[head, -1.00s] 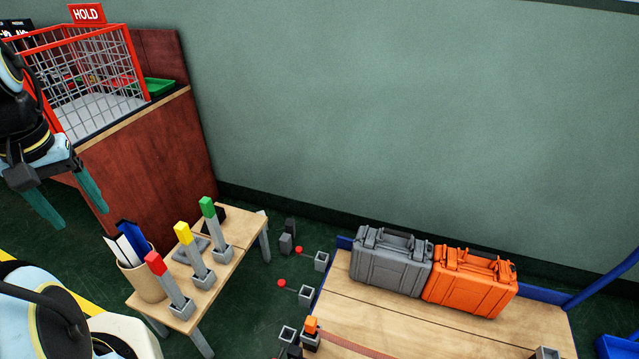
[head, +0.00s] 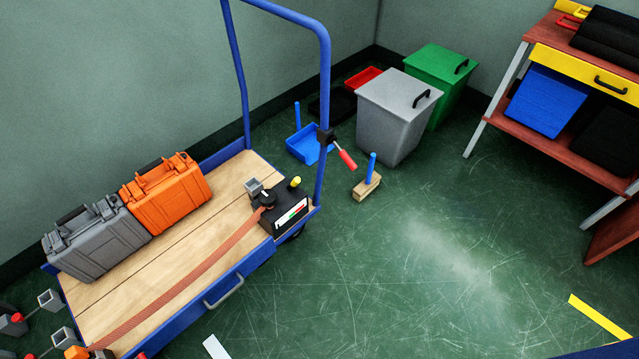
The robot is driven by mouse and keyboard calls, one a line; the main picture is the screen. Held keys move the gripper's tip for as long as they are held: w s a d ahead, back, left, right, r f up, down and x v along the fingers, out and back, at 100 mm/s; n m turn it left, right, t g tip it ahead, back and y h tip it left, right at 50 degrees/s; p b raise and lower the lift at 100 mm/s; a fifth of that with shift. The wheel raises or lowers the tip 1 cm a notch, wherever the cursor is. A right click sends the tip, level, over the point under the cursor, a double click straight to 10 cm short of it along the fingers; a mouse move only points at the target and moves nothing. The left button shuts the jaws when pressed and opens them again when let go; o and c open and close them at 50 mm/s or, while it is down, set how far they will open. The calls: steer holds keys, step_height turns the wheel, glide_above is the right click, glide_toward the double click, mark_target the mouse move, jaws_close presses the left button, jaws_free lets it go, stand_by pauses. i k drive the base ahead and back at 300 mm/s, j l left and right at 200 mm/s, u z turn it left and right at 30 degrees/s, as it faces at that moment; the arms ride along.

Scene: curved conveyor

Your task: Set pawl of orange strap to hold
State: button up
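An orange strap (head: 190,270) runs across the wooden deck of a blue cart (head: 160,262) in the head view. Its right end meets a black device (head: 284,208) with a dark knob, a yellow button and a coloured gauge face, at the deck's right corner. Its left end reaches a small orange-topped part (head: 76,352) at the lower left, partly cut off by the picture edge. The pawl's setting is too small to read. My gripper is outside the picture.
A grey case (head: 97,238) and an orange case (head: 166,194) stand at the deck's back. The cart's blue handle (head: 322,110) rises at the right. A grey bin (head: 397,112), a green bin (head: 440,85) and a workbench (head: 550,130) stand beyond. The floor at lower right is mostly clear.

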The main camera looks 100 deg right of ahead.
mark_target(297, 180)
steer(key=z, duration=1.95)
steer(key=k+j+z, duration=0.25)
steer(key=z, duration=0.2)
steer(key=k+j+z, duration=0.25)
steer(key=z, duration=0.2)
steer(key=k+j+z, duration=0.1)
steer(key=k+z, duration=0.3)
steer(key=k, duration=0.2)
steer(key=u, duration=0.35)
steer(key=i+l+u, duration=0.55)
steer(key=u, duration=0.2)
steer(key=i+l, duration=0.3)
steer(key=i+l+u, duration=0.1)
steer(key=i+l, duration=0.15)
steer(key=l, duration=0.25)
steer(key=i+l, duration=0.3)
steer(key=l, duration=0.15)
